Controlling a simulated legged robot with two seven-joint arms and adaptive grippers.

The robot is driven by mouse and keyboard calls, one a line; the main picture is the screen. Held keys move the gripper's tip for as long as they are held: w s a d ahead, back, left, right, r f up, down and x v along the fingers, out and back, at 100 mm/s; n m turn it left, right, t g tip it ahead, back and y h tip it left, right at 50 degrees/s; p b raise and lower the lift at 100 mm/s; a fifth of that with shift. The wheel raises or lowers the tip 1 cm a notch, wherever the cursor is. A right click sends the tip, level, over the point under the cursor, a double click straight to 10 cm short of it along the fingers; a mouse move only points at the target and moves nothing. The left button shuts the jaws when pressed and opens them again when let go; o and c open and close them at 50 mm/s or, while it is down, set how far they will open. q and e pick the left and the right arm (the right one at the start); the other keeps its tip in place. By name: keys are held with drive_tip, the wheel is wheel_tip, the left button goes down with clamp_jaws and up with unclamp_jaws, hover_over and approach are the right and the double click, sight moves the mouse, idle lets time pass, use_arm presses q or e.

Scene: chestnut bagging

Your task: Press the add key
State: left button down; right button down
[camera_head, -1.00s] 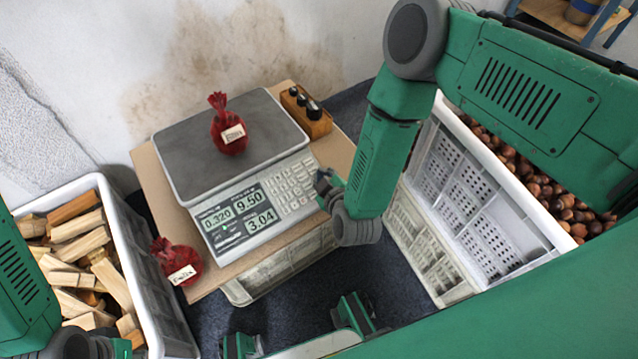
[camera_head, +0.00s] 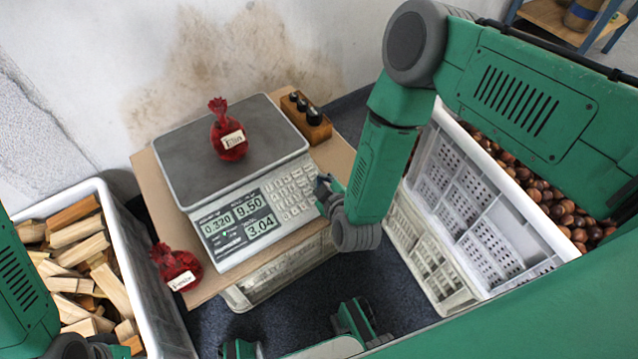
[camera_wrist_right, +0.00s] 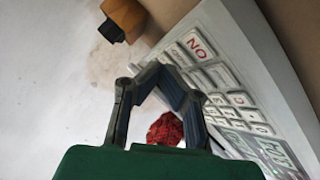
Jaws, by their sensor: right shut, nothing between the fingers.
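The scale (camera_head: 178,150) stands on a board, with a keypad (camera_head: 288,196) at its right front and a lit display (camera_head: 240,222) reading 0.320, 9.50 and 3.04. In the wrist view the fingertips (camera_wrist_right: 158,72) appear beside the keys; contact cannot be told. A red labelled bag (camera_head: 229,138) sits on the scale's plate.
Another red bag (camera_head: 175,268) lies at the board's (camera_head: 150,190) left front corner. A wooden block with dark knobs (camera_head: 306,115) stands behind the scale. A crate of firewood (camera_head: 122,228) is at left; white crates (camera_head: 425,255) and chestnuts (camera_head: 560,205) are at right.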

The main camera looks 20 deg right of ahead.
idle(0.4)
drive_tip(key=shift+w+f, duration=0.15)
drive_tip(key=shift+f, duration=0.2)
drive_tip(key=shift+w+f+b, duration=0.1)
drive_tip(key=shift+f+b, duration=0.2)
drive_tip(key=shift+b, duration=0.05)
idle(0.5)
drive_tip(key=shift+r, duration=0.1)
drive_tip(key=shift+s+r+p, duration=0.25)
drive_tip(key=shift+r+p, duration=0.4)
drive_tip(key=shift+p, duration=0.2)
drive_tip(key=r+p, duration=0.1)
drive_tip(key=s+r+p, duration=0.1)
drive_tip(key=r+p, duration=0.3)
drive_tip(key=shift+s+d, duration=0.2)
drive_tip(key=shift+s, duration=0.05)
drive_tip(key=shift+f, duration=0.15)
